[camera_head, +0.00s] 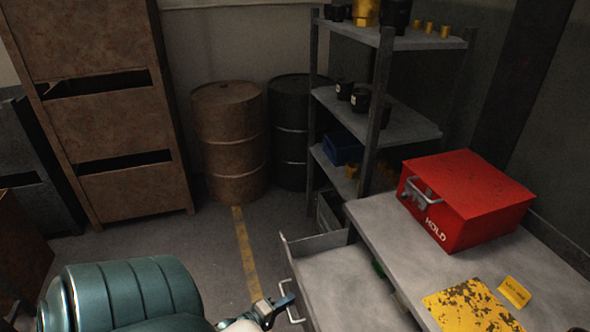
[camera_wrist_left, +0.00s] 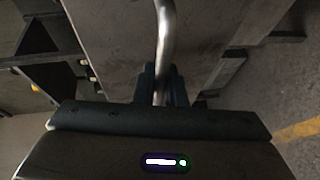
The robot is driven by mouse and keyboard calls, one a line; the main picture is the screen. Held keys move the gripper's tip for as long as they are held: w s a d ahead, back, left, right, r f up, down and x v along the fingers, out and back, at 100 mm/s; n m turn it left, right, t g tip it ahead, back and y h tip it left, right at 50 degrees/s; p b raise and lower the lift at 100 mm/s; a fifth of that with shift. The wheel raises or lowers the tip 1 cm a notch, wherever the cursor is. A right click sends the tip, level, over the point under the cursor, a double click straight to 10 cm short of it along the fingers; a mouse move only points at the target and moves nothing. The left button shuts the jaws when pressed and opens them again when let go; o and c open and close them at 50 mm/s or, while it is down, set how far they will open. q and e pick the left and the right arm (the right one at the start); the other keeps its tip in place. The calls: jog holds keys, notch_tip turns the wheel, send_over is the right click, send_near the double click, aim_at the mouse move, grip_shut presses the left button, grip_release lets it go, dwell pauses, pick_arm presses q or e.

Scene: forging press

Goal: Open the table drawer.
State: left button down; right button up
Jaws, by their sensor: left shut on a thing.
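The grey table drawer (camera_head: 316,243) is pulled out from the left side of the table, and its pale inner floor shows. Its metal bar handle (camera_head: 292,284) sits on the drawer's front face. My left gripper (camera_head: 283,304) is at this handle. In the left wrist view the handle (camera_wrist_left: 164,40) runs down between the two dark fingers of the left gripper (camera_wrist_left: 162,88), which are shut on it. My right gripper is not in view.
On the grey table (camera_head: 400,245) are a red box (camera_head: 465,200) marked HOLD, a worn yellow plate (camera_head: 470,308) and a yellow tag (camera_head: 514,291). A shelf rack (camera_head: 400,115), barrels (camera_head: 229,140) and a rusty cabinet (camera_head: 120,130) stand behind. Some floor is clear left of the drawer.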

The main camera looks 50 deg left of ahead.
pick_arm(q)
jog(key=shift+s+a, duration=0.1)
jog(key=shift+s, duration=0.1)
jog(key=c, duration=1.5)
grip_release()
jog(key=s, duration=0.3)
jog(key=s+r, duration=0.1)
jog(key=s, duration=0.3)
jog(key=s+r+b, duration=0.1)
jog(key=s, duration=0.2)
jog(key=shift+s, duration=0.25)
